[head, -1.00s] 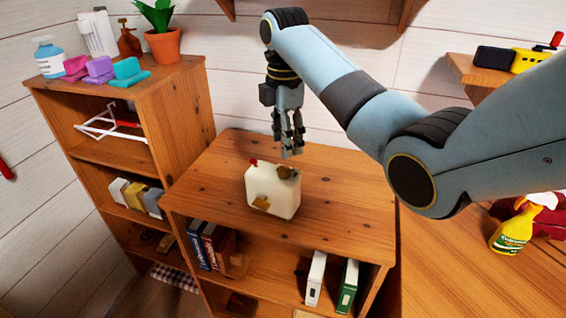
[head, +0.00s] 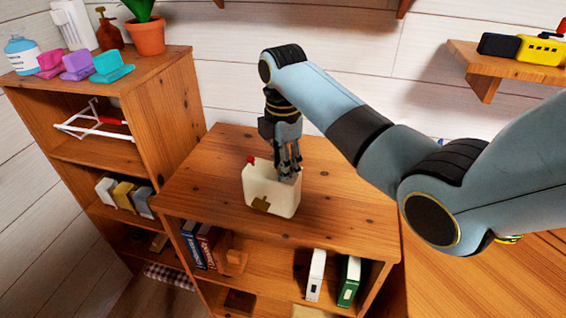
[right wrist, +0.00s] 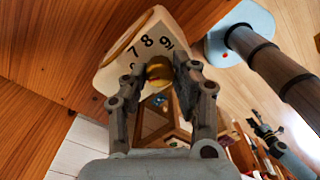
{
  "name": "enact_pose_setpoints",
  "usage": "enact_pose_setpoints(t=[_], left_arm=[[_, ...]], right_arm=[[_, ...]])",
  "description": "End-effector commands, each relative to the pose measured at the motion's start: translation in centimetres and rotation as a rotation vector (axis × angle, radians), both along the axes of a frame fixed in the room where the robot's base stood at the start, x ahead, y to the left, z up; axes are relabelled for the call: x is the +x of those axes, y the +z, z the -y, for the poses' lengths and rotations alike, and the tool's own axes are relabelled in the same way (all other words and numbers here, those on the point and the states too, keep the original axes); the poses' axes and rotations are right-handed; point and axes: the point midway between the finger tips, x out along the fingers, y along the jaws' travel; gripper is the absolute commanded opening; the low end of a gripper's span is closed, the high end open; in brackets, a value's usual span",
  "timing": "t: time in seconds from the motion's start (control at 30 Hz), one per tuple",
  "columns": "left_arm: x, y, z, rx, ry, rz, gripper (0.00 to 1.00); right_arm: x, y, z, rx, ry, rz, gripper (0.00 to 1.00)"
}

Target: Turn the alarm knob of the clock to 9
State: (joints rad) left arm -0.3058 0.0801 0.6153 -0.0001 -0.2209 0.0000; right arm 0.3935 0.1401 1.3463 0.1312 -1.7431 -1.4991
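The clock (head: 262,190) is a cream box with a red button on top, standing on the wooden cabinet. In the right wrist view the clock's face (right wrist: 142,42) shows 7, 8 and part of another digit. The yellow-brown alarm knob (right wrist: 158,70) sits below the digits, partly covered. My right gripper (head: 287,175) is down at the clock's top right; in the wrist view its fingers (right wrist: 160,72) stand either side of the knob, apart, with a small gap at the left. In the wrist view my left gripper (right wrist: 265,130) seems to show small and dark; its opening is unclear.
The clock's cabinet top (head: 340,205) is otherwise clear. Books (head: 195,243) stand on the shelf below. A taller shelf (head: 165,115) at left bears bottles, a potted plant (head: 146,32) and colored blocks. A wall shelf (head: 466,57) at upper right holds a yellow box (head: 541,50).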

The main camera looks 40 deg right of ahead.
Motion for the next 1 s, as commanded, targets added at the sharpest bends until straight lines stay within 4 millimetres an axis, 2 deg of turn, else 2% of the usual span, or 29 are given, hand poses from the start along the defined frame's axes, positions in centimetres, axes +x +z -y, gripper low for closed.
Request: enact_pose_setpoints(t=[0.03, 0.17, 0.57, 1.0], left_arm=[[0.11, 0.00, 0.02, 0.000, 0.000, 0.002, 0.62], [0.46, 0.02, 0.03, 0.000, -0.001, 0.007, 0.62], [0.96, 0.07, 0.05, 0.000, 0.000, 0.015, 0.62], [0.86, 0.05, 0.05, 0.000, 0.000, 0.013, 0.62]], right_arm=[[0.02, 0.01, 0.00, 0.000, 0.000, 0.001, 0.16], [0.03, 0.01, 0.01, 0.000, 0.000, 0.001, 0.00], [0.04, 0.02, 0.01, 0.000, -0.068, 0.001, 0.00], [0.09, 0.03, 0.04, 0.000, -0.422, 0.001, 0.00]])
